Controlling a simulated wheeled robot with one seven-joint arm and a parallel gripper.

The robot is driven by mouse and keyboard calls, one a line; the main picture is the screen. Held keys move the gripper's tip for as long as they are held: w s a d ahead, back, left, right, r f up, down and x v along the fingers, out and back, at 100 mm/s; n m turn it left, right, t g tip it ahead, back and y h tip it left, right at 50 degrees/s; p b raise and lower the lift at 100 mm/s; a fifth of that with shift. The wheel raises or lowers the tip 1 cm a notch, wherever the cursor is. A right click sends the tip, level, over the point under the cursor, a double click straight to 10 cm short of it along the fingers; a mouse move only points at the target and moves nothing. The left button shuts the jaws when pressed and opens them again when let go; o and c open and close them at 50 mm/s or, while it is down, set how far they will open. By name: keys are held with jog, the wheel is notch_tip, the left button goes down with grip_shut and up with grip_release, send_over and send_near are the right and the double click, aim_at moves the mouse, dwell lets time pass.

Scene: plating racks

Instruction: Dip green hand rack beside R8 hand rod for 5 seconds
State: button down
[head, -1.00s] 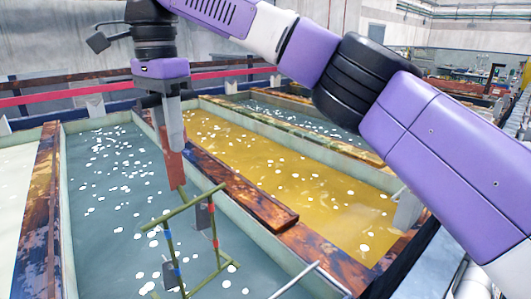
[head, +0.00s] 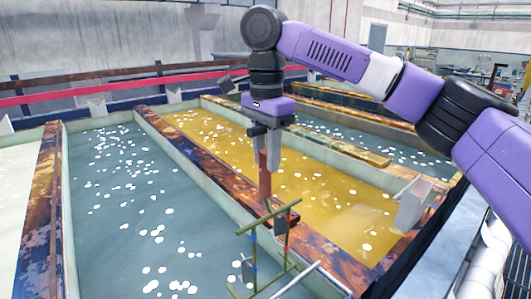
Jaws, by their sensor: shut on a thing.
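My gripper (head: 268,160) is shut on the reddish upright handle (head: 264,182) of the green hand rack. The rack's thin green frame (head: 268,218) hangs below, with small grey, blue and red parts on its uprights. In the picture it overlaps the right part of the blue-grey tank (head: 115,215) and the rusty divider. I cannot tell whether its lower end touches the liquid. A pale metal rod (head: 298,279) lies at the bottom, just right of the rack. No R8 label is readable.
A yellow tank (head: 335,190) lies right of the rusty divider (head: 320,258). Another blue-grey tank (head: 385,145) is behind it, and a pale tank (head: 22,190) is at the left. Pale brackets (head: 413,203) stand at the yellow tank's right edge. White spots float on the liquids.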

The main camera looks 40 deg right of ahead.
notch_tip(320, 180, down, 38)
jog(key=b, duration=1.4)
jog(key=shift+s, duration=0.15)
dwell(4.9)
